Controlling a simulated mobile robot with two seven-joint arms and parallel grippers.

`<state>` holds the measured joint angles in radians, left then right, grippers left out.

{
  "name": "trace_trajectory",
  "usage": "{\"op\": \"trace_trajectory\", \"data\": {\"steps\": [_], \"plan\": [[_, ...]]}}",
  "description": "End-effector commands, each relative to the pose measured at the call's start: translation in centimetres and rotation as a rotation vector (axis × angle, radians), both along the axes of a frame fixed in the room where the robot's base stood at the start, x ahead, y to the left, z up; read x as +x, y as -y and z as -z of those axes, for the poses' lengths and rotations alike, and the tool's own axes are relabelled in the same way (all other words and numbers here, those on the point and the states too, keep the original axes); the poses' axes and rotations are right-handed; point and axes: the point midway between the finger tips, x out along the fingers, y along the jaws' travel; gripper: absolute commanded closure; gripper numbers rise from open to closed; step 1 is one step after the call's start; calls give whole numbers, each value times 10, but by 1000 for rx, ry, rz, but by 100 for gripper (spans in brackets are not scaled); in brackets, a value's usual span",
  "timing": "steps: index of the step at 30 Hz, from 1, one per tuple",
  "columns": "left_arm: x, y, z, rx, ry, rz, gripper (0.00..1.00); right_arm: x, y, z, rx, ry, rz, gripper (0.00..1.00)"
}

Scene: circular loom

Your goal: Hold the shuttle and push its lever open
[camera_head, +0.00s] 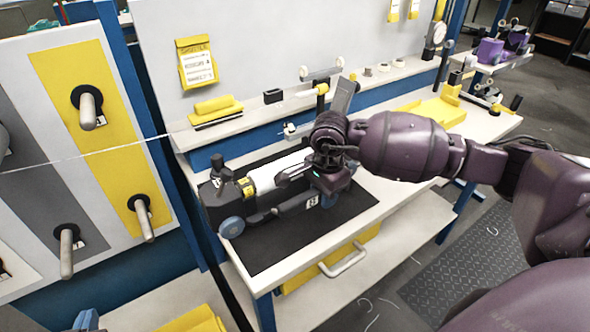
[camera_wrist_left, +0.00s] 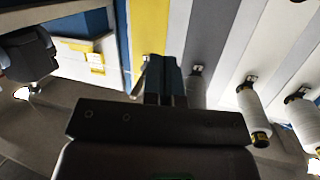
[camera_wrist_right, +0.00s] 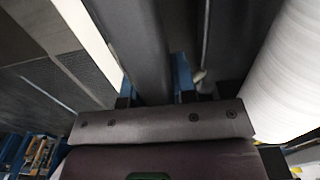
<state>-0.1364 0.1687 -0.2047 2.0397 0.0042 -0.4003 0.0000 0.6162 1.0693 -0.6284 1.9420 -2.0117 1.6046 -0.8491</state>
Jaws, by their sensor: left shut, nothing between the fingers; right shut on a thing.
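The shuttle (camera_head: 238,205) lies on a black mat on the workbench. It has a dark frame, blue-grey wheels and a white bobbin (camera_head: 278,172), which also shows in the right wrist view (camera_wrist_right: 295,75). My right gripper (camera_wrist_right: 155,82) is shut on a dark bar of the shuttle (camera_wrist_right: 137,40), with a blue fingertip on each side. In the head view my right wrist covers the shuttle's right end. I cannot make out the lever clearly. My left gripper (camera_wrist_left: 165,85) is shut and empty, away from the shuttle; its blue tip shows at the head view's lower left edge (camera_head: 86,320).
A panel with pegs (camera_head: 85,110) stands at the left; in the left wrist view it holds white spools (camera_wrist_left: 252,110). A drawer handle (camera_head: 343,262) sticks out below the worktop. The black mat (camera_head: 275,255) has bare room in front of the shuttle. A yellow tray (camera_head: 435,110) stands at the right.

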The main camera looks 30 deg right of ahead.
Motion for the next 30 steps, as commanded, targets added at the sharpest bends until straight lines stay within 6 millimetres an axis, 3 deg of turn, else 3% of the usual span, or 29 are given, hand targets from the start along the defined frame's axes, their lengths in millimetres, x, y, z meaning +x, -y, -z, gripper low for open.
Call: {"op": "trace_trajectory", "data": {"steps": [1, 6, 15, 22, 30], "plan": [[15, 11, -12, -5, 32, 25, 100, -4, 0, 9, 0, -19, 0, 100], [53, 46, -54, -25, 119, 102, 100, -4, 0, 9, -1, -20, 0, 100], [104, 113, -128, -55, 219, 253, 100, -5, -1, 10, 0, -20, 0, 100], [129, 167, -180, -56, 257, 378, 100, -5, -1, 10, 1, -21, 0, 100], [145, 231, -238, -21, 261, 530, 100, -5, -1, 10, 1, -21, 0, 100]]}}
